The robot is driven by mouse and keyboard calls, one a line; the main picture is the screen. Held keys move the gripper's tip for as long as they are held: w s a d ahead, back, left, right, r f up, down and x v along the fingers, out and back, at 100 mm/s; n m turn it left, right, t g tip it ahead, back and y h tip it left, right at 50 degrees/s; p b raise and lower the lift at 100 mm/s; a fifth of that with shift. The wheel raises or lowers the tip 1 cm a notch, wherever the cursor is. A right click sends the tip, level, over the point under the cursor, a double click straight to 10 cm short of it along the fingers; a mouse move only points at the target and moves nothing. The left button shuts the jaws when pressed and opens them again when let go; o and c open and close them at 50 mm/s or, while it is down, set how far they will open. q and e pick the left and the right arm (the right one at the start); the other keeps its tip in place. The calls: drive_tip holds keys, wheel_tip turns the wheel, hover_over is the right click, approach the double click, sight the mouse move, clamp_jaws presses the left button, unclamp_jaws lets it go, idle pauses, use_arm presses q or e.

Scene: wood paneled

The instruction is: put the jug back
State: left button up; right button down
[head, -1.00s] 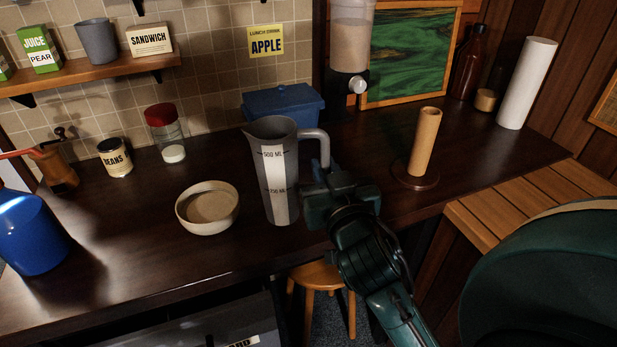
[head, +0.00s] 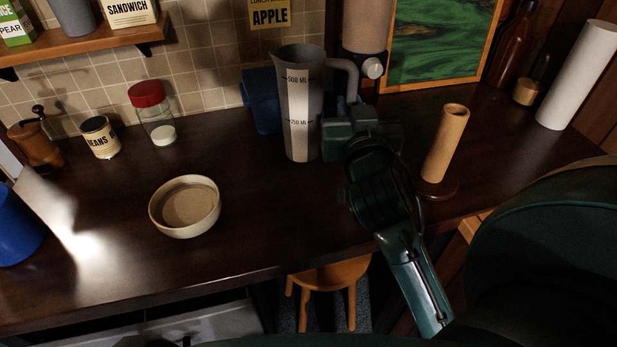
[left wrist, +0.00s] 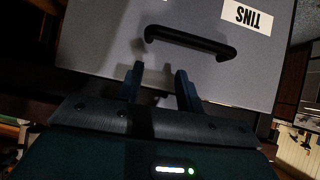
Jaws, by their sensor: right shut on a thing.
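The grey jug (head: 318,100), with a white strip marked 500 ML and 250 ML, is upright in the head view over the back part of the counter. My right gripper (head: 338,118) is shut on it at its handle, on the jug's right side, and hides the lower handle. Whether the jug's base touches the counter is hard to tell. My left gripper (left wrist: 161,85) shows in the left wrist view, its fingers apart and empty, in front of a grey drawer front (left wrist: 110,45) with a black handle (left wrist: 190,43) and a TINS label.
A blue box (head: 262,105) is partly hidden behind the jug. A dispenser (head: 367,35) with a knob stands behind the handle. A wooden roll holder (head: 445,145) is to the right, a cream bowl (head: 185,206) to the front left. The counter between bowl and jug is clear.

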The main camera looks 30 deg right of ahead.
wheel_tip(320, 180, down, 10)
drive_tip(key=b, duration=0.2)
drive_tip(key=shift+r, duration=0.1)
drive_tip(key=c, duration=1.4)
unclamp_jaws()
